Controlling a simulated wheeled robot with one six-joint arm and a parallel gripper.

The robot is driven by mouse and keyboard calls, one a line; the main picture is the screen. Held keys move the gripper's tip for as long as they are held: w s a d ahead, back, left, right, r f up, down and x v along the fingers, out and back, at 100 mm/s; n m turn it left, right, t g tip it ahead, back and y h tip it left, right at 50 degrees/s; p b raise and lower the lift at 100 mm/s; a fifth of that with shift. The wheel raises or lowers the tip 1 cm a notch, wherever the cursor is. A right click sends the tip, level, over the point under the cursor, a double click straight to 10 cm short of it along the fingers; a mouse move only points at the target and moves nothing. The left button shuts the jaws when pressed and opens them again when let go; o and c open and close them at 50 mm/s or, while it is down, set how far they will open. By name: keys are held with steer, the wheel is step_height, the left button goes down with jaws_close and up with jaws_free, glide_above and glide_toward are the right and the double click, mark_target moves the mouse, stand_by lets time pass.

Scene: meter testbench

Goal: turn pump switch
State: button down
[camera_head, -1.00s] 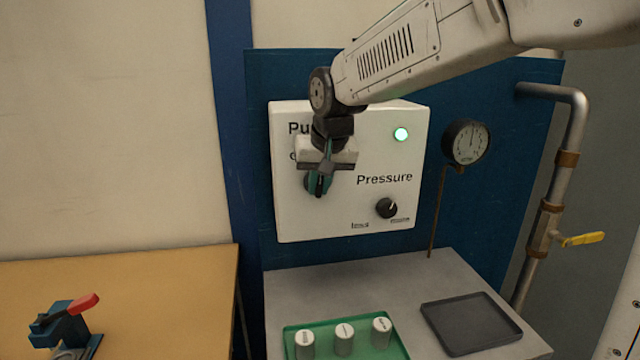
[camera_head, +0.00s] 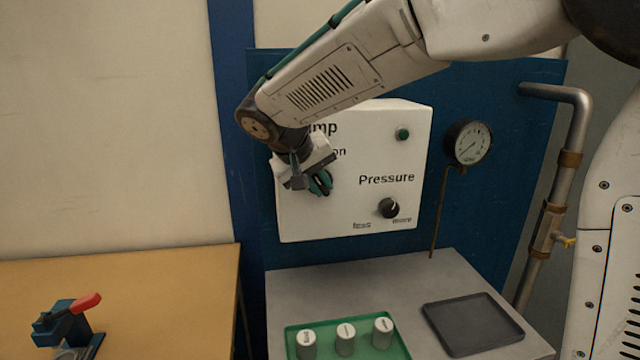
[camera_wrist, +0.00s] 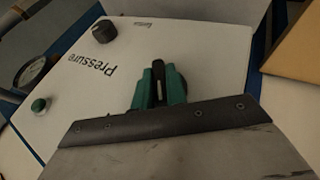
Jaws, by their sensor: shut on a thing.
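The white control box (camera_head: 345,215) is mounted on the blue panel, with the pump label partly hidden by my arm. My gripper (camera_head: 320,184) is at the box's left part, tilted, with its green fingertips shut on the pump switch. In the wrist view, the green fingers (camera_wrist: 158,88) close around the dark pump switch (camera_wrist: 186,78), which shows only in part behind them. The indicator lamp (camera_head: 402,134) is dark green and unlit; it also shows in the wrist view (camera_wrist: 39,104).
The pressure knob (camera_head: 388,208) is low on the box. Below are a green tray (camera_head: 375,350) with white cylinders and an empty dark tray (camera_head: 470,322). A red-handled clamp (camera_head: 70,325) sits left.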

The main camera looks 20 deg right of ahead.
stand_by(0.4)
steer(key=c, duration=1.4)
jaws_free()
steer(key=shift+c, duration=0.2)
steer(key=shift+a, duration=0.1)
steer(key=v, duration=0.7)
steer(key=shift+s+a+r, duration=0.15)
steer(key=shift+a+r, duration=0.05)
steer(key=shift+r, duration=0.05)
steer(key=shift+n, duration=0.3)
